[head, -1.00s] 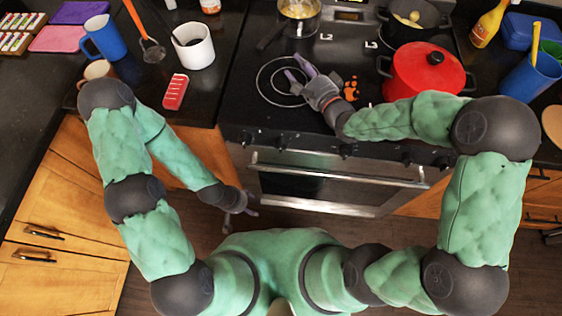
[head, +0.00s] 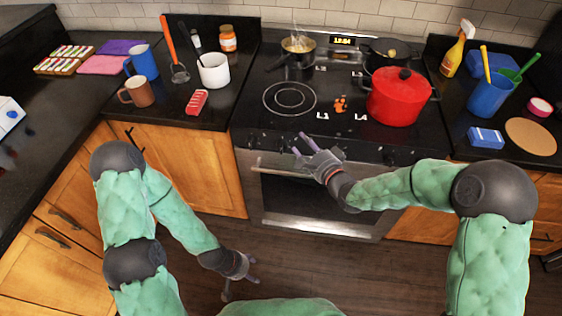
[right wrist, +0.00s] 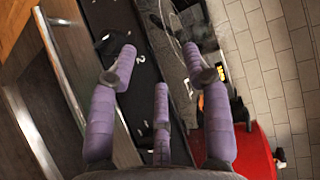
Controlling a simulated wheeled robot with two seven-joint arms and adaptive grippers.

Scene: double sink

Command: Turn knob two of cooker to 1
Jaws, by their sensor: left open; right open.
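The cooker (head: 260,119) has a black glass top and a row of dark knobs on its front panel. One knob (head: 252,140) shows at the panel's left end and another knob (head: 388,158) to the right. My right gripper (head: 302,147) is open and empty at the panel, left of its middle, and hides part of the knob row. In the right wrist view, a dark knob (right wrist: 107,42) lies just beyond the left finger, near a white mark like a "2". I cannot tell whether they touch. My left gripper (head: 243,277) is open and empty, low before the cupboards.
A red pot (head: 395,100) stands front right on the hob, with a steaming pan (head: 297,62) and a dark pot (head: 385,52) behind. The oven handle (head: 275,170) runs below the knobs. The front left burner (head: 289,98) is bare.

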